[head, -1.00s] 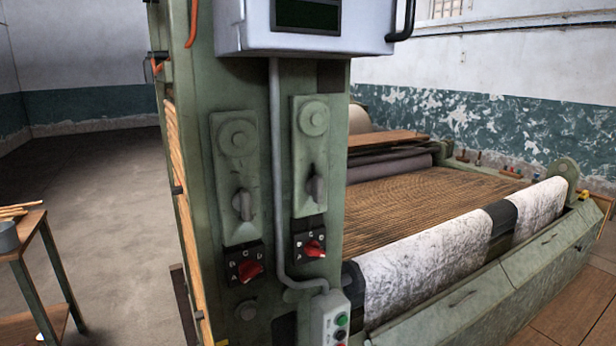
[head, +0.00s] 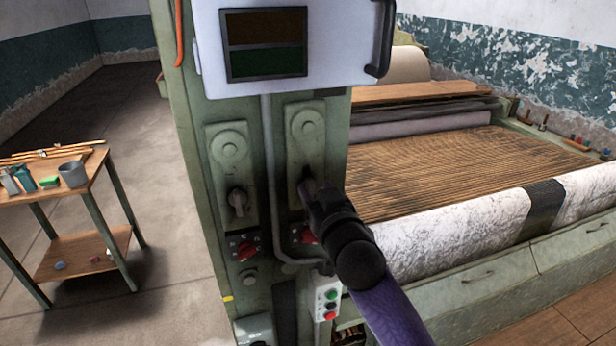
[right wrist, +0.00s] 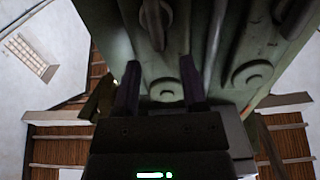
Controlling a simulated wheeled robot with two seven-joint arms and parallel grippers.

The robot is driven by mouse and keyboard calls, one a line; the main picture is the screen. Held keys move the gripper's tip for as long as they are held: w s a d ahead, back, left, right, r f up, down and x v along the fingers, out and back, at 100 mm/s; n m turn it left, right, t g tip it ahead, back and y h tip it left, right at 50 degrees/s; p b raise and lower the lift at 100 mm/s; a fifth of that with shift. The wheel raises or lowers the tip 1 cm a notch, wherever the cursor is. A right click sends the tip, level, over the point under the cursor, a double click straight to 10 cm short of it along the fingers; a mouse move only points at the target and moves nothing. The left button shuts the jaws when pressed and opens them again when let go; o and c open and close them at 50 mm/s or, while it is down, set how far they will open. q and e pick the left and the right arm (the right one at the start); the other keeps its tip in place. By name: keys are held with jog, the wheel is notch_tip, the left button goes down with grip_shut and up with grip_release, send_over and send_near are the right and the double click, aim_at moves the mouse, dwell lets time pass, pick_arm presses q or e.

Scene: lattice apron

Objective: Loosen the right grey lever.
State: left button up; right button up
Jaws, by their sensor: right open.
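The right grey lever (right wrist: 156,22) is on the right-hand green plate (head: 306,126) of the machine's upright. In the head view my right gripper covers most of it, so its angle is hard to read there. In the right wrist view it lies at the top edge, beyond the fingertips and roughly in line with the gap between them. My right gripper (head: 313,194) is in front of the lever; its two fingers (right wrist: 159,72) are apart with nothing between them. I cannot tell whether it touches the lever. The left grey lever (head: 238,202) is on the neighbouring plate. My left gripper is out of view.
Red rotary switches (head: 245,249) sit below the levers. A grey conduit (head: 268,170) runs between the plates, and a white display box (head: 290,45) overhangs them. A push-button box (head: 328,299) is lower down. A small wooden table (head: 85,175) stands at left, with open floor between.

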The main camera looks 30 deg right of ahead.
aim_at(312, 182)
jog(key=shift+x, duration=1.8)
grip_shut()
